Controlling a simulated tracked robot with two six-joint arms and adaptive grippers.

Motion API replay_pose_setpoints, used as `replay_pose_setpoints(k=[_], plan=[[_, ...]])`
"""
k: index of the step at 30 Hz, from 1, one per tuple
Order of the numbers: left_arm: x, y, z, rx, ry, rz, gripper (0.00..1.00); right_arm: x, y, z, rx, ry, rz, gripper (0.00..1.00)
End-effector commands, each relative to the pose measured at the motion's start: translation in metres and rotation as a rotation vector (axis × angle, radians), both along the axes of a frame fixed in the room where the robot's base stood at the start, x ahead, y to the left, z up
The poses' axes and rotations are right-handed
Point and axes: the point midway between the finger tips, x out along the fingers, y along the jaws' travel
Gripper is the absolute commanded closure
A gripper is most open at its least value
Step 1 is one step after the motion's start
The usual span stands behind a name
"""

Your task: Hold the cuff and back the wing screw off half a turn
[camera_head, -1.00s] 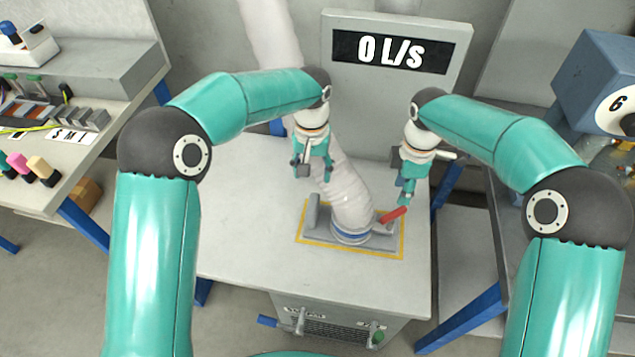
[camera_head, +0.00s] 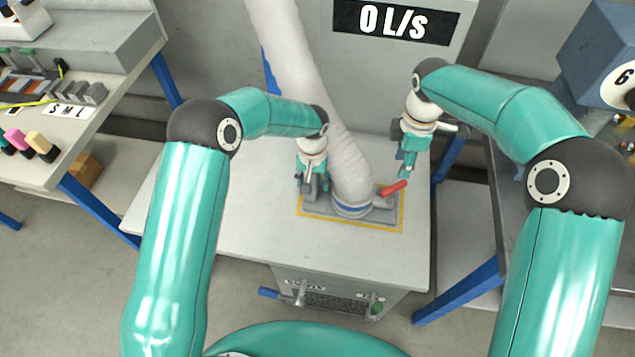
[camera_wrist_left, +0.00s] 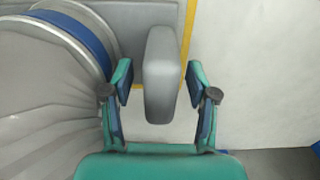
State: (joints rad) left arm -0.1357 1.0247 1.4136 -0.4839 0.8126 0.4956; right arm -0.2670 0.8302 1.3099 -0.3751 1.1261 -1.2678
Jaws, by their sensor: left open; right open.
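The pale hose (camera_head: 345,165) ends in a cuff with a blue band (camera_head: 352,209) on a grey base plate, and the blue band also shows in the left wrist view (camera_wrist_left: 82,37). A grey rounded upright tab (camera_wrist_left: 160,75) stands beside the cuff. My left gripper (camera_wrist_left: 158,82) is open, with one finger on each side of the tab; gaps show between the fingers and the tab. In the head view the left gripper (camera_head: 312,187) largely hides the tab. A red handle (camera_head: 394,188), perhaps the wing screw's, sticks out right of the cuff. My right gripper (camera_head: 407,168) is open and empty above it.
The display (camera_head: 395,22) reads 0 L/s behind the white table (camera_head: 240,205). Yellow lines (camera_head: 345,222) frame the base plate. The hose rises between my arms. The table's front left is clear. A blue machine (camera_head: 600,50) stands at right.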

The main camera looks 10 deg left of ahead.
Motion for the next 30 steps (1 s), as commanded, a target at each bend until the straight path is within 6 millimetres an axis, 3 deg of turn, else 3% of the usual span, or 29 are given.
replay_pose_setpoints(k=[13, 23, 30], plan=[[0.0002, -0.0001, -0.0100, 0.000, 0.000, 0.000, 0.42, -0.0001, -0.0005, 0.0001, 0.000, 0.000, -0.001, 0.58], [0.0002, -0.0005, -0.0097, 0.000, 0.000, -0.001, 0.97, -0.0001, -0.0007, 0.0001, 0.000, 0.000, -0.001, 0.58], [0.0003, -0.0007, -0.0096, 0.000, 0.000, -0.001, 1.00, -0.0001, -0.0008, 0.0001, 0.000, 0.000, -0.001, 0.56]])
